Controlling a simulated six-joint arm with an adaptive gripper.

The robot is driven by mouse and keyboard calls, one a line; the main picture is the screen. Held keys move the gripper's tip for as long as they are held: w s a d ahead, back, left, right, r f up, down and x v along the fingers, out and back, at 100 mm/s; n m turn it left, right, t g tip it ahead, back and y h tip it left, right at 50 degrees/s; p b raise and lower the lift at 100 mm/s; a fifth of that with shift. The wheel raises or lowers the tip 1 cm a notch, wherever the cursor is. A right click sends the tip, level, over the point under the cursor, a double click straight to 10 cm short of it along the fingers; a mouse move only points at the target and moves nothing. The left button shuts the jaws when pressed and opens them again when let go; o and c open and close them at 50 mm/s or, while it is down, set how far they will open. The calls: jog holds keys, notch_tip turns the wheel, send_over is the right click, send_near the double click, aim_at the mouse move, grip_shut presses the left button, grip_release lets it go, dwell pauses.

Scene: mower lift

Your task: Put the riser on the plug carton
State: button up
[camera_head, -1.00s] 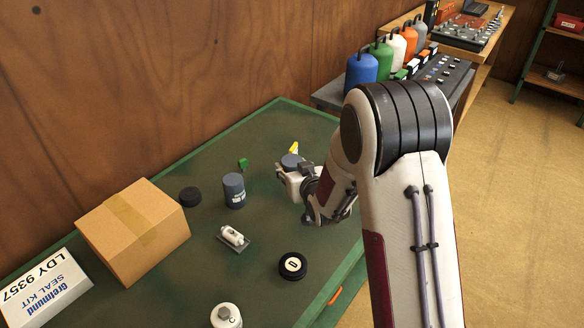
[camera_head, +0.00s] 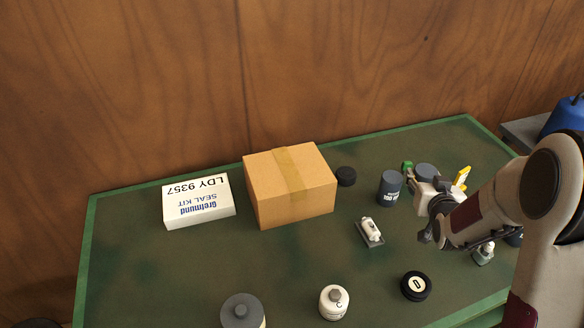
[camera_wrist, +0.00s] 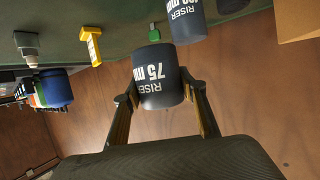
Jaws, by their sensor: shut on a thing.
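In the head view my gripper (camera_head: 430,187) holds this riser (camera_head: 425,172) at the right of the bench, behind my wrist. A second dark grey riser (camera_head: 389,189) stands on the bench just left of it. A plain brown taped carton (camera_head: 312,194) stands farther left, and a white carton (camera_head: 199,203) marked "Gretmund SEAL KIT" lies left of that. I see no label reading plug on either.
A black cap (camera_head: 346,176) lies beside the brown carton. A green piece (camera_head: 407,167) and a yellow piece (camera_head: 461,177) are near my gripper.

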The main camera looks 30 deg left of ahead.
jog(key=s+a+r+n+g+y, duration=0.1)
jog(key=a+r+y, duration=0.15)
jog(key=a, duration=0.65)
jog(key=s+a+r+n+y, duration=0.15)
jog(key=a+r, duration=0.25)
jog(key=a, duration=0.6)
notch_tip(320, 180, up, 6)
jog(key=f+n+g+y, duration=0.1)
jog(key=n+g, duration=0.1)
send_over(288, 168)
jog(key=shift+r, duration=0.25)
jog(key=shift+f, duration=0.1)
jog(key=shift+f, duration=3.05)
jog(key=shift+f, duration=0.1)
jog(key=shift+f, duration=1.8)
jog(key=shift+f, duration=0.15)
